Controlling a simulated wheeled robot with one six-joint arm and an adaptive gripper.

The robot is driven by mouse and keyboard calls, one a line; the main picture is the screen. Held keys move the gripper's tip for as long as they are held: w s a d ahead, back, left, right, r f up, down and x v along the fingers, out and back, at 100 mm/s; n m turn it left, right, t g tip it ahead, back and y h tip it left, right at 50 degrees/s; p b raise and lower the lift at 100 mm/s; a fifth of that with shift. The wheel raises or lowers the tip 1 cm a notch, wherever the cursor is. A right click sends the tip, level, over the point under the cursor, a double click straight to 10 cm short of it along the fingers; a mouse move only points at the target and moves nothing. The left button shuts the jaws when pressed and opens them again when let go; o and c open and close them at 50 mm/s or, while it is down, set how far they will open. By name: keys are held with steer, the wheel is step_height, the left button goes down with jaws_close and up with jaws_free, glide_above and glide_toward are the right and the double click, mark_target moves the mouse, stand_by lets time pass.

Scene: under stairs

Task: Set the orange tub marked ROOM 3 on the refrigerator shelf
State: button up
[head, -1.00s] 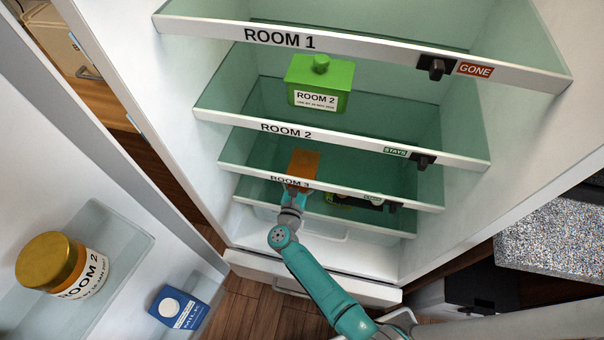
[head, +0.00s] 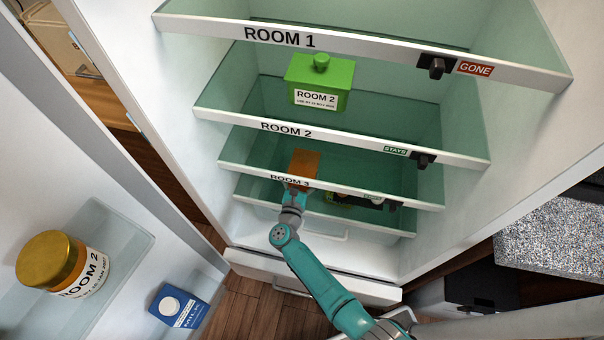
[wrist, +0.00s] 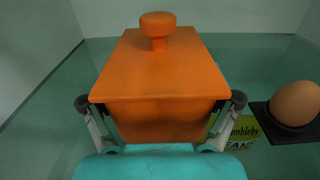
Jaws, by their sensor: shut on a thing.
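The orange tub (head: 304,163) is a tapered box with a lid and round knob, inside the refrigerator near the left of the shelf front marked ROOM 3 (head: 345,192). In the wrist view the tub (wrist: 160,75) fills the middle, upright, knob on top. My gripper (head: 296,187) is shut on it; the fingers (wrist: 163,125) sit at its left and right sides. The tub's own label does not show. I cannot tell whether its base touches the glass.
An egg (wrist: 297,103) on a dark holder stands right of the tub, near a yellow label (wrist: 243,130). A green ROOM 2 tub (head: 318,85) stands higher up. The door holds a gold-lidded jar (head: 50,262) and a blue carton (head: 180,307). Glass left of the tub looks clear.

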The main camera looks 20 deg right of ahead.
steer(key=o, duration=1.4)
steer(key=shift+r, duration=0.15)
steer(key=shift+r, duration=0.25)
steer(key=shift+s+a+r, duration=0.2)
steer(key=shift+s, duration=0.05)
steer(key=v, duration=1.1)
steer(key=shift+s+a, duration=0.1)
steer(key=shift+s, duration=0.05)
